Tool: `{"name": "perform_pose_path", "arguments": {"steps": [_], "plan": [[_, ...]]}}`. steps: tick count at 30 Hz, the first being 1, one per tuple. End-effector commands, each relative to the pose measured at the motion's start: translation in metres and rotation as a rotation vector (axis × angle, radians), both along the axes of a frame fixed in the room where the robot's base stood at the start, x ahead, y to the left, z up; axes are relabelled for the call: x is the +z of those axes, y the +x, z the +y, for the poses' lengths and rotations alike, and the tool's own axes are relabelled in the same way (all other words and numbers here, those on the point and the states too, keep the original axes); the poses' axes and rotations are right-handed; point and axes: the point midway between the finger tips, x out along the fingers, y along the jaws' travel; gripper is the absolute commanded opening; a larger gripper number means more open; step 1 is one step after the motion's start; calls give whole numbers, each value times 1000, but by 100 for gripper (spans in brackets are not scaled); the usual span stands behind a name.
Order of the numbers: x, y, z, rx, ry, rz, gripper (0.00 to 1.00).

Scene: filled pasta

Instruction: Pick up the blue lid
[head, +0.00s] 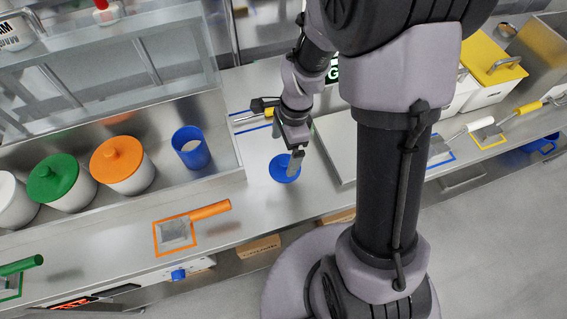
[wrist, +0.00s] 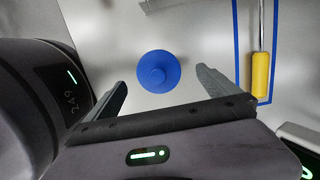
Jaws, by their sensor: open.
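The blue lid (wrist: 159,71) is round with a small knob in its middle. It lies on the steel counter, apart from other things. In the head view the lid (head: 285,168) is partly covered by a finger of my gripper (head: 294,160). In the wrist view my gripper (wrist: 163,84) is open, with its two fingers to the left and right of the lid and nothing held. The lid shows just beyond the line between the fingertips. I cannot tell how high the fingers are above the counter.
A yellow-handled tool (wrist: 261,72) lies right of the lid in a blue outline. A blue cup (head: 190,148), an orange-lidded pot (head: 118,160) and a green-lidded pot (head: 53,178) stand left. An orange-handled scoop (head: 192,226) lies near the front edge. The counter around the lid is clear.

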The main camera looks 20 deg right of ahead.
Motion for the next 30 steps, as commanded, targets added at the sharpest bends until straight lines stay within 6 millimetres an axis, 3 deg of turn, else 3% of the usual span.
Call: {"name": "perform_pose_path", "arguments": {"steps": [5, 12, 17, 18, 26, 30], "plan": [[-17, -1, 0, 1, 0, 0, 100], [-61, -6, 0, 2, 0, 2, 100], [-59, -5, 1, 2, 0, -1, 100], [-59, -5, 1, 2, 0, -1, 98], [-59, -5, 1, 2, 0, -1, 47], [-59, -5, 1, 2, 0, -1, 44]]}}
